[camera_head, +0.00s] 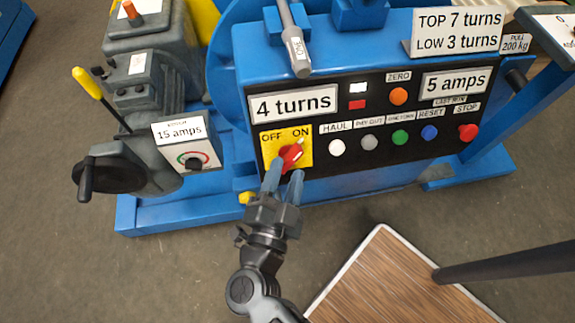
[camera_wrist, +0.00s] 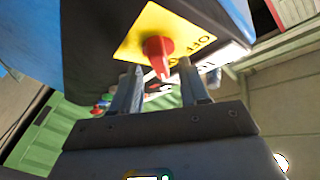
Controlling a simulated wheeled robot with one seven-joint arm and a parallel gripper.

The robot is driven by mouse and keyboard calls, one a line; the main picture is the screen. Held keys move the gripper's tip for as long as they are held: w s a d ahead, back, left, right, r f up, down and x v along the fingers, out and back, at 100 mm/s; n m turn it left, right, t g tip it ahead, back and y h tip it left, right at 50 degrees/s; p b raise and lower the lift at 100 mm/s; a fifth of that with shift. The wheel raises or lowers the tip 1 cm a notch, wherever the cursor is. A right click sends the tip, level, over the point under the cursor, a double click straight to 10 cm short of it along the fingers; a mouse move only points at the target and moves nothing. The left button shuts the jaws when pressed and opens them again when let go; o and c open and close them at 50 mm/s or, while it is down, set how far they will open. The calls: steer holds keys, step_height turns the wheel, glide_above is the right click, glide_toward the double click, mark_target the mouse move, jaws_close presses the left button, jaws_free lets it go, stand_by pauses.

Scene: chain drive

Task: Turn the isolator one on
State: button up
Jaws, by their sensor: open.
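The isolator is a red rotary knob (camera_head: 291,154) on a yellow plate (camera_head: 267,147) marked OFF at left and ON at right. In the head view its handle looks slanted, with the upper end toward ON, though my fingers hide part of it. My gripper (camera_head: 284,174) is open, its two fingers reaching up to the knob from below. In the wrist view the red knob (camera_wrist: 158,55) appears between the two fingertips (camera_wrist: 159,70), with space visible on both sides. I cannot tell whether a finger touches it.
A row of push buttons (camera_head: 400,138) lies right of the knob. A wooden board (camera_head: 385,285) lies at lower right.

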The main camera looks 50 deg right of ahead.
steer(key=shift+v, duration=2.75)
